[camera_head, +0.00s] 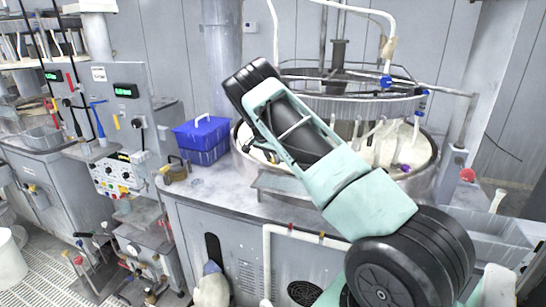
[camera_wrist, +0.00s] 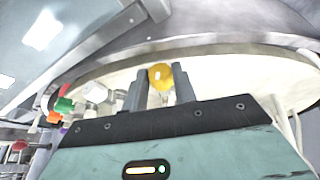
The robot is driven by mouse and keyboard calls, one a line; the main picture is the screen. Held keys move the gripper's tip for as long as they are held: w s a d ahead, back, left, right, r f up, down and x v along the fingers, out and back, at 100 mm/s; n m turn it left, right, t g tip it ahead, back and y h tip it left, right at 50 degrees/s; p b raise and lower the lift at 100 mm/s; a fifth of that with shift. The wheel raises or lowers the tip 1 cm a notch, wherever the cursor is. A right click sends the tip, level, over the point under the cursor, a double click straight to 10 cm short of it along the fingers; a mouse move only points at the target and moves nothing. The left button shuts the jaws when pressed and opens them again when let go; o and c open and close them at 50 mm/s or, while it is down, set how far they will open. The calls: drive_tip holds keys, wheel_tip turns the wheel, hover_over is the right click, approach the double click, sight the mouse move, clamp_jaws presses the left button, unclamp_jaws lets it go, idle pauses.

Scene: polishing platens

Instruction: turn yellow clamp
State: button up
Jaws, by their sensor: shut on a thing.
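The yellow clamp (camera_wrist: 161,77) shows in the wrist view as a rounded yellow knob between the two fingers of my gripper (camera_wrist: 160,86). The fingers are shut on it, one on each side. Its lower part is hidden or hard to make out between the fingers. Behind it is the pale face of the round platen (camera_wrist: 225,66). In the head view my arm covers the clamp and my gripper, so neither can be made out there. The round polishing tub (camera_head: 425,172) stands behind my arm.
Green (camera_wrist: 64,105) and other coloured fittings sit left of my gripper in the wrist view. A metal ring with pipes (camera_head: 350,103) hangs above the tub. A blue box (camera_head: 201,140) stands on the bench left of it. A control cabinet (camera_head: 125,130) stands farther left.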

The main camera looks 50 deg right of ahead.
drive_tip(key=shift+w+g, duration=0.1)
drive_tip(key=shift+g, duration=0.3)
drive_tip(key=o, duration=1)
drive_tip(key=b+v, duration=0.6)
drive_tip(key=v, duration=1.1)
drive_tip(key=shift+r, duration=0.2)
drive_tip(key=shift+a, duration=0.15)
